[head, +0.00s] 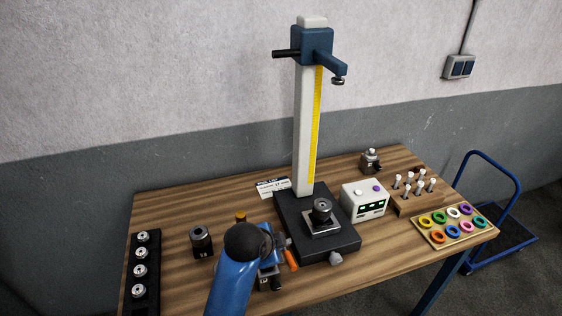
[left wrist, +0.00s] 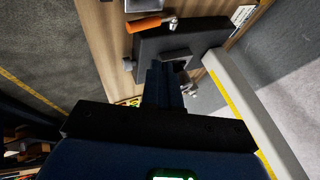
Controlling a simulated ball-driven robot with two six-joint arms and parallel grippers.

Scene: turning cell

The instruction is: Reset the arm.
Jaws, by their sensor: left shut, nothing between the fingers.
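My left arm (head: 232,277) comes in from the bottom of the head view, blue with a dark rounded joint. That joint hides most of what lies behind it, and I cannot make out the fingertips there. In the left wrist view my left gripper (left wrist: 165,84) is shut and empty. Its dark fingers show in front of the black base (left wrist: 200,36) of the column stand. I cannot tell how far apart they are. My right gripper is in neither view.
The tall stand (head: 305,140) rises from the wooden table (head: 175,265). An orange handle (head: 291,260) lies close beside my arm. A display box (head: 365,202) and ring tray (head: 431,242) stand right.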

